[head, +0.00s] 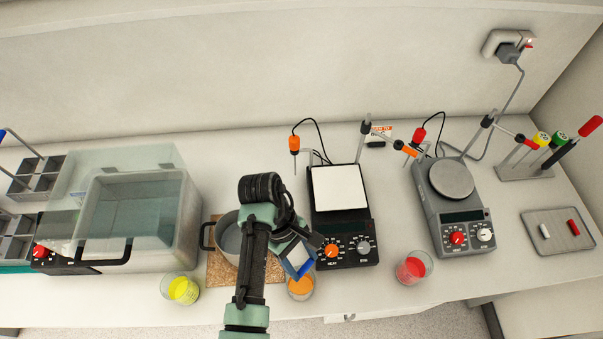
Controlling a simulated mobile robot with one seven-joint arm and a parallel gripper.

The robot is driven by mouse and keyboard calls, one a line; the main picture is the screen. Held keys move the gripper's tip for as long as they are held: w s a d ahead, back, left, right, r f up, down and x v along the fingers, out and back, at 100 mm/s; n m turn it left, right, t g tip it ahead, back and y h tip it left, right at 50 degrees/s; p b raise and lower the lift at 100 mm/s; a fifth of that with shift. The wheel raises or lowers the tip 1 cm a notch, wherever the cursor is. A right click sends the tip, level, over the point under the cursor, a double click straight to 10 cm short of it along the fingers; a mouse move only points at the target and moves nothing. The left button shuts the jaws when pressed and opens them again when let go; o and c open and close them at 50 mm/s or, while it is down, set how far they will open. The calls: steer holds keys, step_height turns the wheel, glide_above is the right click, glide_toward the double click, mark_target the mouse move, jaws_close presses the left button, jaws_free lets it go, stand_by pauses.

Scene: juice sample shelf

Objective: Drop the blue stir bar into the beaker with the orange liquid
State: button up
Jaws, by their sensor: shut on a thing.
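My gripper (300,267) is shut, just above and partly in front of the beaker with the orange liquid (301,289). The blue stir bar cannot be made out apart from the blue parts of my gripper; the jaws and what they hold are largely hidden from this view. The orange beaker stands near the front edge of the bench, in front of the black hotplate (341,227). Its far rim is covered by my gripper.
A pot (229,240) on a cork mat stands left of my gripper. A yellow beaker (181,289) and a red beaker (412,268) stand to either side. A water bath (140,215) fills the left. A grey stirrer (454,205) and a tray (560,243) with white and red bars are right.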

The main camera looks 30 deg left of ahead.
step_height(320, 180, down, 5)
steer(key=b, duration=0.4)
steer(key=shift+r+b, duration=0.15)
steer(key=shift+b, duration=0.25)
steer(key=o, duration=1.4)
steer(key=p+v, duration=0.7)
steer(key=v, duration=0.6)
steer(key=shift+w+d+r, duration=0.1)
